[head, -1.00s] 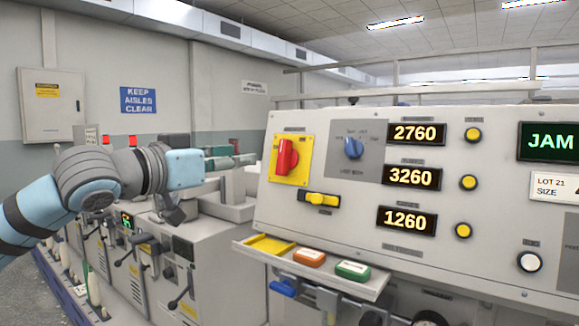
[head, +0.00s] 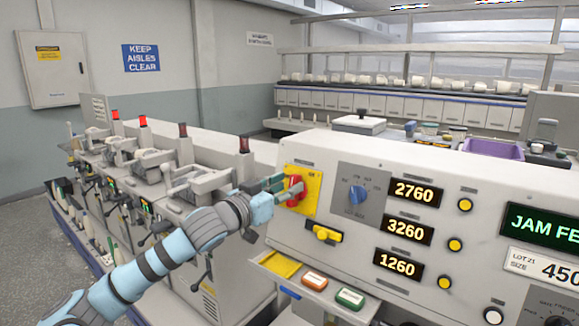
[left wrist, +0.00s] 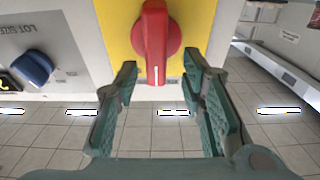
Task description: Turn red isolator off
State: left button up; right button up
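The red isolator (head: 296,188) is a rotary handle on a yellow plate (head: 314,190) at the left end of the sloped control panel. In the left wrist view the red handle (left wrist: 155,42) shows large, its bar pointing down the picture with a white mark at its tip. My left gripper (head: 284,188) is at the handle in the head view. In the left wrist view its two green fingers (left wrist: 158,78) are spread apart, one on each side of the handle's tip, with gaps showing. The gripper is open. My right gripper is not in view.
A blue selector knob (head: 358,195) and a yellow switch (head: 326,234) are close to the isolator on the panel (head: 290,238). A shelf below holds a yellow tray (head: 281,264) and tags. Machines with levers stand to the left.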

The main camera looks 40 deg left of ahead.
pick_arm(q)
jog(key=shift+w+d+f, duration=0.1)
jog(key=shift+w+d, duration=0.1)
jog(key=shift+w, duration=0.4)
